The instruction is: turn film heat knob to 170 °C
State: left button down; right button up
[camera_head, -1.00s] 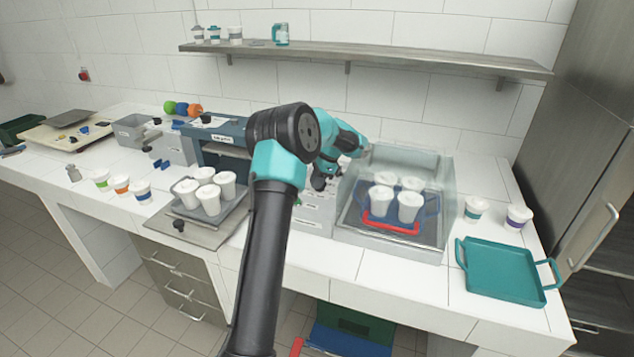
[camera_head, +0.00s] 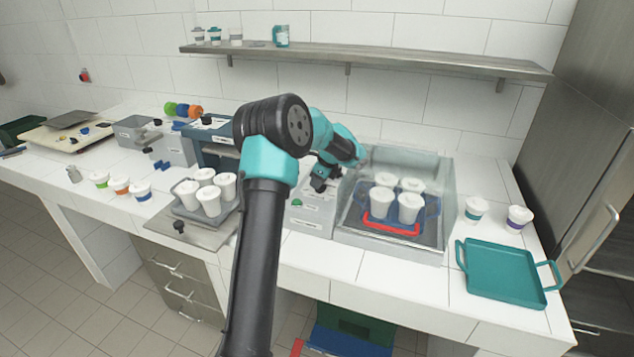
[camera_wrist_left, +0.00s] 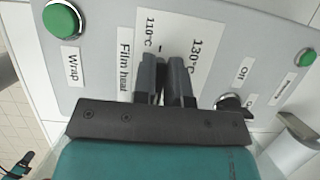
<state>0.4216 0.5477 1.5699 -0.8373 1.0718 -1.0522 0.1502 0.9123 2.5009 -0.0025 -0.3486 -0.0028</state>
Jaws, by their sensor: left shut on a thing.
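My left gripper (camera_wrist_left: 165,82) is at the grey control panel (camera_wrist_left: 95,75), its two dark fingers close together on the film heat knob. The fingers hide most of the knob, so I cannot read its setting. Beside them are the printed "Film heat" label (camera_wrist_left: 125,62) and a white dial scale (camera_wrist_left: 206,45) showing 110 °C and 130 °C; no 170 °C mark is visible. In the head view, the left gripper (camera_head: 320,184) is at the machine panel (camera_head: 318,212), left of the clear-walled chamber. My right gripper is not in view.
A green Wrap button (camera_wrist_left: 62,19) is left of the fingers; a black Off knob (camera_wrist_left: 231,103) is to the right. The chamber holds lidded cups (camera_head: 410,207) in a blue carrier with a red handle. A teal tray (camera_head: 505,273) lies at the right.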

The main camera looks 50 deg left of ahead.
pick_arm(q)
jog(key=c, duration=1.2)
grip_release()
jog(key=shift+o, duration=0.2)
jog(key=v, duration=1.7)
jog(key=shift+r, duration=0.2)
jog(key=shift+d, duration=0.1)
